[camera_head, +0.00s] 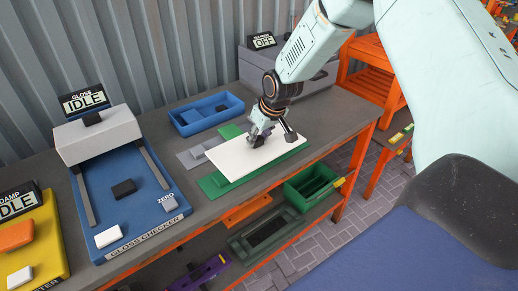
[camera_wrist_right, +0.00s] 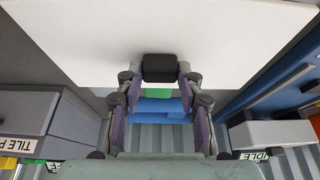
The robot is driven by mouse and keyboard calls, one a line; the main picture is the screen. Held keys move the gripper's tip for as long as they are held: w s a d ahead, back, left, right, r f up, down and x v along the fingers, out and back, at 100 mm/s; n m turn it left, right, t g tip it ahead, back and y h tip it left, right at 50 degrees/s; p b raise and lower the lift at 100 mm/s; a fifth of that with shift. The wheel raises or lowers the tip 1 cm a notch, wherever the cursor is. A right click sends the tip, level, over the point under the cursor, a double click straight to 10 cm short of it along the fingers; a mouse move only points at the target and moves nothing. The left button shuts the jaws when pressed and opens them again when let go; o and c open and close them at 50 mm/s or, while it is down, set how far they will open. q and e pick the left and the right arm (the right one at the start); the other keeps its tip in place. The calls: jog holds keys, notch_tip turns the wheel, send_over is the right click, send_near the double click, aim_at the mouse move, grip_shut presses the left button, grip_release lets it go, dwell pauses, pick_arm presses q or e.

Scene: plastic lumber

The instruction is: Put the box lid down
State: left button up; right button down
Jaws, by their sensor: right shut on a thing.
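The box lid is a flat white panel (camera_head: 235,158) with a black knob (camera_wrist_right: 159,67). My right gripper (camera_head: 268,137) is shut on the knob, with a fingertip on each side of it in the wrist view. The lid lies roughly level over a green piece (camera_head: 215,187) on the grey bench. Green edges show in front of it and behind it. I cannot tell whether the lid touches what is below. In the wrist view the lid (camera_wrist_right: 250,40) fills the top of the picture. My left gripper is not in view.
The blue gloss checker (camera_head: 150,205) stands to the left. A grey machine (camera_head: 255,70) is at the back right. A green bin (camera_head: 300,194) sits below the bench edge. Bench right of the lid is clear.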

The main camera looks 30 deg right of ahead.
aim_at(260, 146)
jog(key=shift+a+f, duration=0.2)
jog(key=shift+f, duration=0.15)
jog(key=f, duration=0.1)
jog(key=f+b, duration=0.1)
jog(key=shift+d+f, duration=0.2)
jog(key=shift+f, duration=0.15)
jog(key=shift+d+f, duration=0.2)
jog(key=shift+f, duration=0.1)
jog(key=shift+d, duration=0.15)
jog(key=shift+a+r, duration=0.1)
jog(key=shift+a, duration=0.3)
jog(key=c, duration=1.3)
grip_release()
jog(key=o, duration=0.5)
jog(key=shift+d+f, duration=0.2)
jog(key=shift+d, duration=0.05)
jog(key=shift+c, duration=0.2)
jog(key=shift+a, duration=0.1)
